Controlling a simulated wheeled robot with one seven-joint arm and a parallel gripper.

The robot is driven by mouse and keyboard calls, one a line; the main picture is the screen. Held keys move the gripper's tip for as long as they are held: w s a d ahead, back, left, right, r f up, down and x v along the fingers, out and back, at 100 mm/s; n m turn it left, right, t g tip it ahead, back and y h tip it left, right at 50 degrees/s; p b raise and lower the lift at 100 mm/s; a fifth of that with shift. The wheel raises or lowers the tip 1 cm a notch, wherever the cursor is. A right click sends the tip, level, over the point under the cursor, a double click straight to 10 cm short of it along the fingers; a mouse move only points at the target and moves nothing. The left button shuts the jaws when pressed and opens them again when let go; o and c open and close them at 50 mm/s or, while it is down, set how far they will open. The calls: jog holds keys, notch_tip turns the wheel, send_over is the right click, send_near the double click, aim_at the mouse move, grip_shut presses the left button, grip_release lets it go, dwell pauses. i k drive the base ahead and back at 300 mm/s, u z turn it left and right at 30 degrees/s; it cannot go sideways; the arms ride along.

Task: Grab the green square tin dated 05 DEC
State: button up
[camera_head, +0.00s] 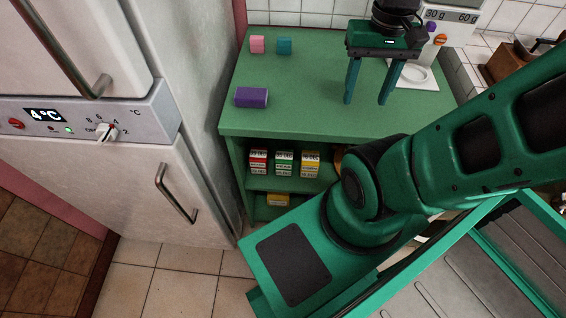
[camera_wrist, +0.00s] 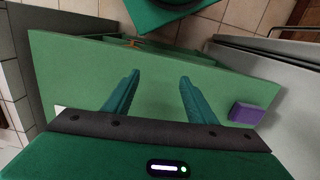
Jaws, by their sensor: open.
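In the head view a green and white tin (camera_head: 284,162) stands on the upper shelf of the green unit, between a red and white tin (camera_head: 259,161) and a yellow and white tin (camera_head: 310,163). Their date labels are too small to read. My gripper (camera_head: 367,101) is open and empty above the right part of the green top, pointing down, apart from the tins. In the wrist view my gripper (camera_wrist: 157,82) is open with nothing between its fingers but green worktop. No tin is clearly visible there.
A yellow tin (camera_head: 278,200) sits on the lower shelf. A fridge (camera_head: 150,190) stands close at left.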

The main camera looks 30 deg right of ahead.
aim_at(284, 157)
jog(key=z, duration=2.2)
jog(key=k, duration=1.9)
jog(key=u, duration=1)
jog(key=i, duration=0.5)
